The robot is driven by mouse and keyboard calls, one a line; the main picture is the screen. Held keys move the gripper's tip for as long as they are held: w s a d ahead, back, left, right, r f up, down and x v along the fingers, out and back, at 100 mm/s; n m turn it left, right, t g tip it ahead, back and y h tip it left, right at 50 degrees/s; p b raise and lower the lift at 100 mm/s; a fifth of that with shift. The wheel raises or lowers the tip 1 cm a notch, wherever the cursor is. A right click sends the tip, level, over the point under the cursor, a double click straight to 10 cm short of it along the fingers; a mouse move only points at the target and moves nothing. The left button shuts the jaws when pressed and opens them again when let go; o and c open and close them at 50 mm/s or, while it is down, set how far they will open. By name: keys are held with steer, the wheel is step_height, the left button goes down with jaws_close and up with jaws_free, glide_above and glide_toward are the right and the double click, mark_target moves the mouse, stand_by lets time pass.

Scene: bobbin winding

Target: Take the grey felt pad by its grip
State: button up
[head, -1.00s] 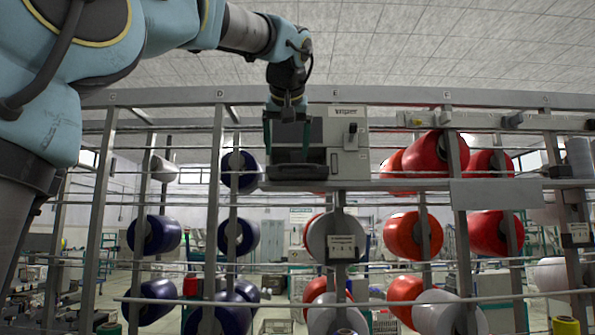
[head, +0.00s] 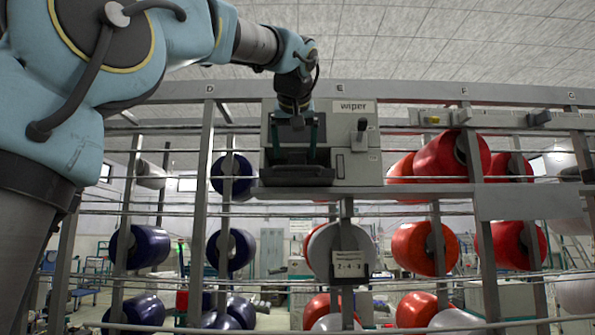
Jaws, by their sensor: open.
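A grey box labelled "wiper" (head: 352,143) stands on a shelf of the rack, in the middle of the head view. It has a dark recess at its left front and a dark tray (head: 297,176) at its foot. A lever (head: 362,132) sits on its right face. My gripper (head: 294,143) points down in front of the recess, its two greenish fingers apart, with nothing clearly seen held between them. I cannot make out the grey felt pad or its grip; the recess is dark and partly hidden by my gripper.
Red spools (head: 440,158) hang close to the right of the box, blue spools (head: 231,175) to its left. A white spool (head: 340,252) with a numbered card hangs below. Rack posts and thin horizontal rods surround the box.

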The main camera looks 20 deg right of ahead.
mark_target(297, 164)
steer(key=p+x, duration=0.1)
steer(key=x, duration=0.1)
steer(key=p+x, duration=0.2)
steer(key=x, duration=0.1)
steer(key=shift+w+d, duration=0.15)
steer(key=shift+d, duration=0.2)
steer(key=shift+w+d+f, duration=0.1)
steer(key=shift+w+f, duration=0.05)
steer(key=shift+c, duration=0.2)
jaws_close()
stand_by(0.3)
